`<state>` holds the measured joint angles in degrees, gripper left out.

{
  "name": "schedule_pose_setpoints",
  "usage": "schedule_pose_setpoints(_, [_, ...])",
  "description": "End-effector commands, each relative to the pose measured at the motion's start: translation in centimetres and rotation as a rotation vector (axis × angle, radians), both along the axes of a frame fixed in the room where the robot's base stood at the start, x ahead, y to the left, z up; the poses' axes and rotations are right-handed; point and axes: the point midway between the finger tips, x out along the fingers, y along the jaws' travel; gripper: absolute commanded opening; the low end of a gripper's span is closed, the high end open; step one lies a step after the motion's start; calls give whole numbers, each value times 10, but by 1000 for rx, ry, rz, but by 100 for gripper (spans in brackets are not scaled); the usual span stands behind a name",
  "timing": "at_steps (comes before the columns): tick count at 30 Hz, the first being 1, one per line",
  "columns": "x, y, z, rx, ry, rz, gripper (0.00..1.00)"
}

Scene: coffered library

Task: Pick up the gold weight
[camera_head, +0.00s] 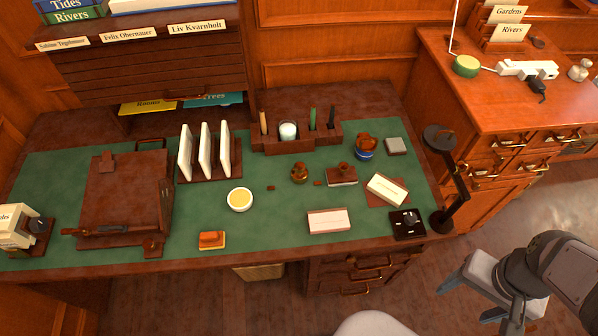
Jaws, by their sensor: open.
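A small rounded object with a knob on top, dull gold-brown, looks like the gold weight (299,174). It stands on the green desk top, right of the round white dish and left of a brown stamp on a pale block. It is small in this view, so its metal is hard to tell. My gripper (484,304) is at the lower right, beyond the desk's front edge and over the floor. Its two fingers are spread apart with nothing between them. It is well away from the weight and touches nothing that I can see.
A white dish with yellow contents (240,200), a stamp on a pale block (342,175) and small brown bits lie around the weight. A pen holder (290,143) stands behind it. A black lamp (447,180) rises at the desk's right end, between my gripper and the weight.

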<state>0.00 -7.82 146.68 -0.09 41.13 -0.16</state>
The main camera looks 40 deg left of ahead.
Motion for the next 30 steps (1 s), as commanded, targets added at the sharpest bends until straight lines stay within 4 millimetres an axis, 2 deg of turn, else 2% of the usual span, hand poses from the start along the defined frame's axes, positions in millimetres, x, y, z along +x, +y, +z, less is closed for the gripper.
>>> schedule_pose_setpoints(1, [0, 0, 0, 0, 0, 0, 55])
schedule_pose_setpoints(2, [0, 0, 0, 0, 0, 0, 47])
schedule_pose_setpoints(11, [1, 1, -1, 1, -2, 2, 47])
schedule_pose_setpoints(14, [10, 9, -4, 14, -23, 16, 47])
schedule_pose_setpoints(17, [34, 29, -10, 46, -81, 49, 47])
schedule_pose_setpoints(20, [72, 68, -19, 100, -178, 102, 47])
schedule_pose_setpoints(23, [119, 124, -28, 167, -313, 161, 47])
schedule_pose_setpoints(27, [175, 220, -35, 260, -522, 227, 47])
schedule_pose_setpoints(29, [191, 261, -38, 291, -608, 243, 47])
schedule_pose_setpoints(30, [199, 287, -40, 308, -664, 251, 47])
